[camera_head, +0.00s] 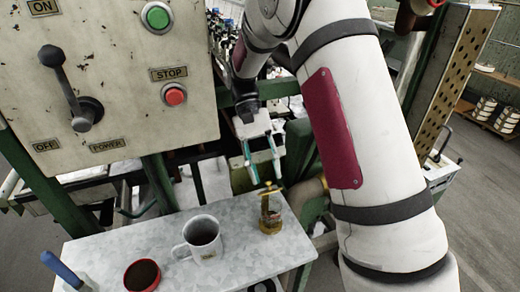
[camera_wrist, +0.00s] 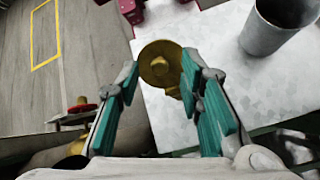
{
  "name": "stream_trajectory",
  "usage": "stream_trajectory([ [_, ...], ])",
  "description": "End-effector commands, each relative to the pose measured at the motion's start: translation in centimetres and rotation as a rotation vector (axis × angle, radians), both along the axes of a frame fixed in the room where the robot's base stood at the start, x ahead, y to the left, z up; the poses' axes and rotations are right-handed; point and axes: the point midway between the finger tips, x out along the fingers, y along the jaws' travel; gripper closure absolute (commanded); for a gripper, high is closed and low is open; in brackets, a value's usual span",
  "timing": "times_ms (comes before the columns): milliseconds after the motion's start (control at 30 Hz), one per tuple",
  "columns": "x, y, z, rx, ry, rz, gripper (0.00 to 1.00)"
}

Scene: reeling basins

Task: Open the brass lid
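A small brass fitting stands near the right end of the pale tabletop in the head view; its brass lid (camera_head: 268,189) sits high, above a round base. In the wrist view the round brass lid (camera_wrist: 152,52) with a central knob lies beyond and between my teal fingertips. My gripper (camera_head: 264,176) points down toward it from behind; it also shows in the wrist view (camera_wrist: 160,70). The fingers are spread with nothing visibly held. Contact between the fingers and the lid cannot be told.
A grey-white mug (camera_head: 203,240) stands left of the brass fitting, and shows in the wrist view (camera_wrist: 270,36). A red cup (camera_head: 142,275) and a blue-handled tool (camera_head: 62,270) are farther left. The control panel (camera_head: 120,60) rises behind. A red-and-brass valve (camera_wrist: 82,106) is beside the table.

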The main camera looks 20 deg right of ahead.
Motion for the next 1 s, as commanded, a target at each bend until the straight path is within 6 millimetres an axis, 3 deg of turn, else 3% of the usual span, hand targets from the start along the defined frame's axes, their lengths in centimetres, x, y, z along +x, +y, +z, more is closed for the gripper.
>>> stream_trajectory([
  [500,6.5,0.0,6.4,0.001,-0.002,0.001,0.66],
  [1000,7.9,0.0,7.9,0.001,0.000,0.001,0.66],
])
